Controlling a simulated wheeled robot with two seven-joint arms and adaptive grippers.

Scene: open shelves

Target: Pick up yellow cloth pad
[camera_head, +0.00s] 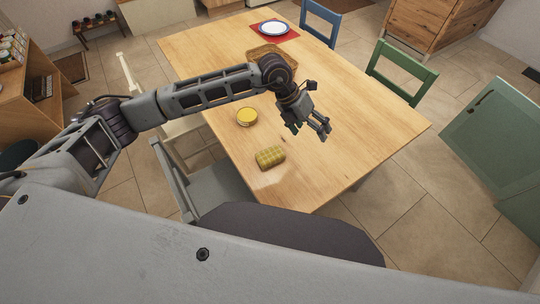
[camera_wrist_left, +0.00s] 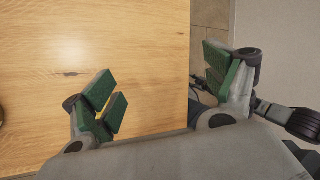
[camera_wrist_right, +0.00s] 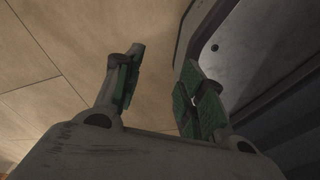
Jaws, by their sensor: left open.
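The yellow cloth pad (camera_head: 270,157) lies on the wooden table near its front corner. It is a small, puffy, checked yellow piece. My left gripper (camera_head: 312,124) is open and empty above the table, to the right of the pad and farther back, not touching it. In the left wrist view its fingers (camera_wrist_left: 160,88) stand wide apart over the table edge. A sliver of yellow shows behind the left finger there; I cannot tell what it is. My right gripper (camera_wrist_right: 160,85) is open and empty over the floor, and out of the head view.
A round yellow-topped container (camera_head: 246,118) stands on the table (camera_head: 370,130) behind the pad. A wicker basket (camera_head: 262,50) and a plate (camera_head: 273,27) on a red mat are farther back. A grey chair (camera_head: 210,186) stands at the left edge. The table's right side is clear.

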